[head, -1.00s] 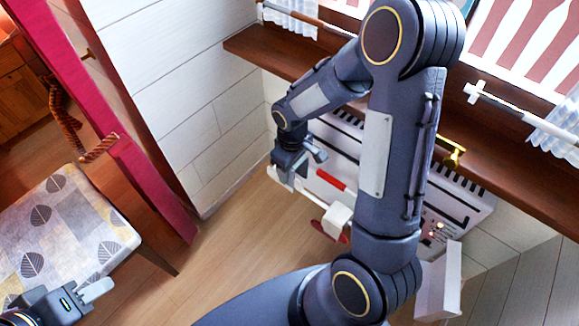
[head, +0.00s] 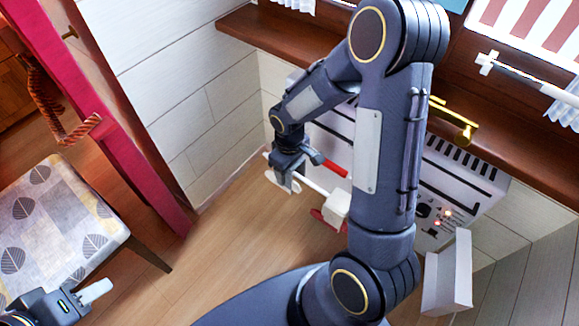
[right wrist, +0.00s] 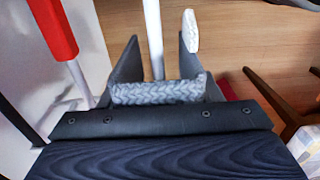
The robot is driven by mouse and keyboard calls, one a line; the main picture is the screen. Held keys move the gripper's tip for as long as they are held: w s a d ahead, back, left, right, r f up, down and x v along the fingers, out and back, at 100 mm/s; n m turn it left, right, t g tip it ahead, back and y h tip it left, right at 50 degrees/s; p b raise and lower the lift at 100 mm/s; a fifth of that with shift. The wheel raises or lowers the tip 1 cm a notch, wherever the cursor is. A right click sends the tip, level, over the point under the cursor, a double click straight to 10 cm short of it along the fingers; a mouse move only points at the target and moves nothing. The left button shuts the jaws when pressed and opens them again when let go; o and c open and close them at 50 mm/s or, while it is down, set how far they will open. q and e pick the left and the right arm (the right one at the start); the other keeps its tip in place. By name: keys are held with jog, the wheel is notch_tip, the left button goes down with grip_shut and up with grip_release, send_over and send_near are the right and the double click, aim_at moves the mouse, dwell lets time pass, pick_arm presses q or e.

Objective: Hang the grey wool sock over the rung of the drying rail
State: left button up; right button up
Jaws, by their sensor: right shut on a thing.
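My right gripper (right wrist: 160,75) is shut on the grey wool sock (right wrist: 158,92), whose braided knit shows between the fingers in the right wrist view. The drying rail's white rung (right wrist: 152,40) runs up from behind the sock there; whether they touch I cannot tell. In the head view the right gripper (head: 291,178) is low by the rail's white bar (head: 315,185), in front of the white heater. The sock is hard to make out there. My left gripper (head: 85,297) is at the lower left, by the chair; its pale finger shows, but not its opening.
The white heater (head: 465,190) stands under the brown windowsill (head: 300,65). A red bar (right wrist: 52,25) is beside the rung. A chair with a leaf-patterned seat (head: 60,215) stands at left. Wooden floor (head: 230,240) is clear between the chair and the rail.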

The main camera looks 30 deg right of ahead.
jog(key=shift+f+b, duration=1.15)
jog(key=shift+f, duration=0.6)
jog(key=o, duration=1.1)
jog(key=shift+c, duration=0.2)
jog(key=shift+r, duration=0.15)
notch_tip(320, 180, up, 6)
jog(key=p, duration=0.2)
jog(key=shift+r+p, duration=0.2)
jog(key=shift+p, duration=0.15)
jog(key=shift+r, duration=0.55)
